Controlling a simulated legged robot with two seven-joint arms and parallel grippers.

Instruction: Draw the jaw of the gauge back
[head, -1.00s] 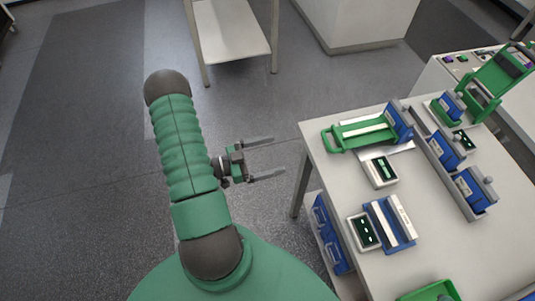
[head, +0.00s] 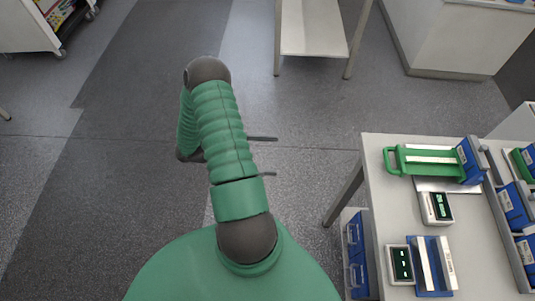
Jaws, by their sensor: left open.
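On the table at the right lies a device with a green looped handle and pale bars (head: 428,159), with a blue block (head: 470,160) at its right end. It looks like the gauge, but I cannot tell for sure which part is its jaw. A small white box with a lit dark display (head: 437,207) lies just below it. My left gripper (head: 272,157) is open and empty over the floor, left of the table and apart from it. My own arm hides most of it; only the two finger ends show. My right gripper is out of view.
The pale table (head: 385,225) fills the lower right. A second display box (head: 400,264) and a blue block with pale bars (head: 433,265) stand on it, with more blue units (head: 514,205) in a rack at right. Blue drawers (head: 355,240) are below. Floor between arm and table is clear.

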